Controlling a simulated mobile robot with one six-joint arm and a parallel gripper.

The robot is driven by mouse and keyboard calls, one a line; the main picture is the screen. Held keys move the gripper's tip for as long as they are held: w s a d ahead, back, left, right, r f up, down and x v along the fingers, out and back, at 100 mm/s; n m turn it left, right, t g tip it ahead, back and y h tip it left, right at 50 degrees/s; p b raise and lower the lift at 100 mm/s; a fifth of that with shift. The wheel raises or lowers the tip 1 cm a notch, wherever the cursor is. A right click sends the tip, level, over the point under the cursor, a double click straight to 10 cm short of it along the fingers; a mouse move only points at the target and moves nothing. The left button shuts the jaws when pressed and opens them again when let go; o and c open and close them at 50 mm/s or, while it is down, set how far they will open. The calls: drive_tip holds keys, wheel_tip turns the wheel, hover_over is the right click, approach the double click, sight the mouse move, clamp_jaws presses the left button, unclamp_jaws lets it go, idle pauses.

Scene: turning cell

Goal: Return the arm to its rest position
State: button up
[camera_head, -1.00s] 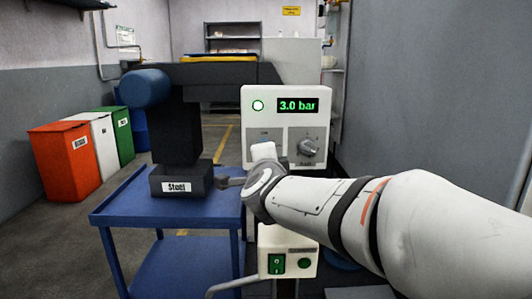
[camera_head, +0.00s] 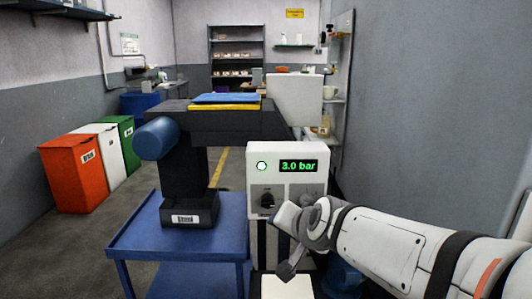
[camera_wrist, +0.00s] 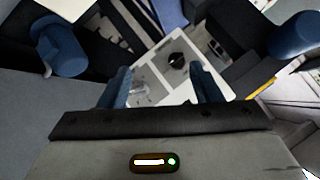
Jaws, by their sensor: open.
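My arm (camera_head: 390,245) reaches in from the right in the head view. Its wrist is in front of the lower right of a white control box, and the gripper end hangs below the panel knobs, partly turned away. In the wrist view, my gripper (camera_wrist: 162,88) has its two blue fingers well apart with nothing between them. The control box (camera_head: 258,155) shows a green lamp and "3.0 bar" on its display (camera_head: 299,166). A dark knob (camera_head: 267,201) is on its left panel; the right panel is partly hidden by my wrist. A knob (camera_wrist: 176,60) shows beyond the fingers in the wrist view.
A blue cart (camera_head: 130,240) stands left of the box. A dark machine arm with a blue cylinder (camera_head: 156,139) rises from it. Red (camera_head: 75,172), white and green bins stand at the left wall. A grey wall (camera_head: 430,110) closes the right side.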

drive_tip(key=s+d+r+n+g+h+p, duration=0.1)
drive_tip(key=s+d+r+n+g+p, duration=0.1)
drive_tip(key=s+d+p, duration=0.3)
drive_tip(key=s+d+r+n+g+h+p, duration=0.2)
drive_tip(key=s+d+g+p, duration=0.3)
drive_tip(key=s+p, duration=0.3)
drive_tip(key=s+r, duration=0.1)
drive_tip(key=s, duration=0.3)
drive_tip(key=shift+s+d+n, duration=0.15)
drive_tip(key=shift+s+n, duration=0.05)
drive_tip(key=shift+n, duration=0.2)
